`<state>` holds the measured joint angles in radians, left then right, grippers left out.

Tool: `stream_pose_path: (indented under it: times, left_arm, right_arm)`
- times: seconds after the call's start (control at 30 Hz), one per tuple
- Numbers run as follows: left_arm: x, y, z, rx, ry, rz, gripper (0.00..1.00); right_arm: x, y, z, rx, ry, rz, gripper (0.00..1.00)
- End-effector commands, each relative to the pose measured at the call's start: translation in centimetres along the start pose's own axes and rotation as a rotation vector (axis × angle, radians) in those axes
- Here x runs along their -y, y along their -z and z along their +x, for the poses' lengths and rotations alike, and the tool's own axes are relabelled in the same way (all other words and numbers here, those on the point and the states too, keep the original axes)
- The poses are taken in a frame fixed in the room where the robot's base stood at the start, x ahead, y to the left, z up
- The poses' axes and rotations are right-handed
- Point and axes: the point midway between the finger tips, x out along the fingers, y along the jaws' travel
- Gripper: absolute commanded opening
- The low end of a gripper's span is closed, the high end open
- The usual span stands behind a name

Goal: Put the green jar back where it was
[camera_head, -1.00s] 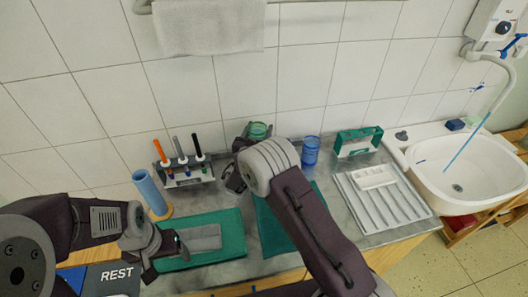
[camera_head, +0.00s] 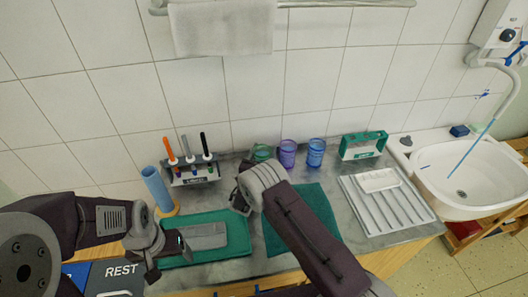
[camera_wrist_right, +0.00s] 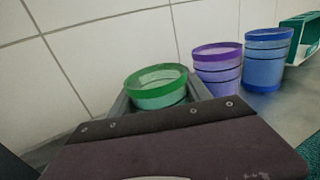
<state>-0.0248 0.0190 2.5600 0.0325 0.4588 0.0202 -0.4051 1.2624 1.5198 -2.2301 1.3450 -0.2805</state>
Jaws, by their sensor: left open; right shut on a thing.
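The green jar (camera_head: 262,152) is at the back of the counter by the tiled wall, left of a purple jar (camera_head: 287,153) and a blue jar (camera_head: 316,152). My right gripper (camera_head: 248,172) is shut on it. In the right wrist view the green jar (camera_wrist_right: 157,86) stands upright between the fingers, its green rim above them. Its base is hidden, so I cannot tell whether it touches the counter. The purple jar (camera_wrist_right: 217,62) and blue jar (camera_wrist_right: 266,60) stand beside it in a row. My left gripper (camera_head: 168,255) is open and empty at the front left.
A pen rack (camera_head: 192,173) and a blue cylinder (camera_head: 157,190) stand left of the jars. A teal tray (camera_head: 240,236) holds a grey flat block. A teal cloth (camera_head: 312,210) lies at centre. A green-and-white box (camera_head: 362,145), drying rack (camera_head: 395,215) and sink (camera_head: 475,190) are to the right.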

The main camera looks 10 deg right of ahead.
Motion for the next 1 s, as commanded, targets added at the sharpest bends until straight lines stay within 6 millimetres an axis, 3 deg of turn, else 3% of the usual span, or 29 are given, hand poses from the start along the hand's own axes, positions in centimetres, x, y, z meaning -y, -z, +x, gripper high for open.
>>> stream_pose_path:
  times: [0.17,0.2,0.23,0.63,1.0]
  left_arm:
    - [0.0,0.0,0.4,0.0,0.0,0.0,0.78]
    - [0.0,-0.1,0.4,0.0,0.0,0.0,0.78]
    - [0.0,0.0,0.3,0.0,0.0,0.0,0.78]
    - [0.0,0.0,-0.1,0.0,0.0,0.0,0.78]
    - [0.0,0.0,0.2,0.0,0.0,0.0,0.78]
  right_arm:
    - [0.0,0.3,0.0,0.001,0.0,0.0,0.16]
    - [0.0,0.4,0.0,0.0,0.0,-0.001,0.59]
    - [0.0,0.3,0.0,0.0,0.0,-0.001,0.66]
    - [0.0,-0.1,-0.2,-0.001,-0.001,-0.001,0.66]
    - [-0.2,0.0,-7.3,-0.001,-0.005,-0.002,0.66]
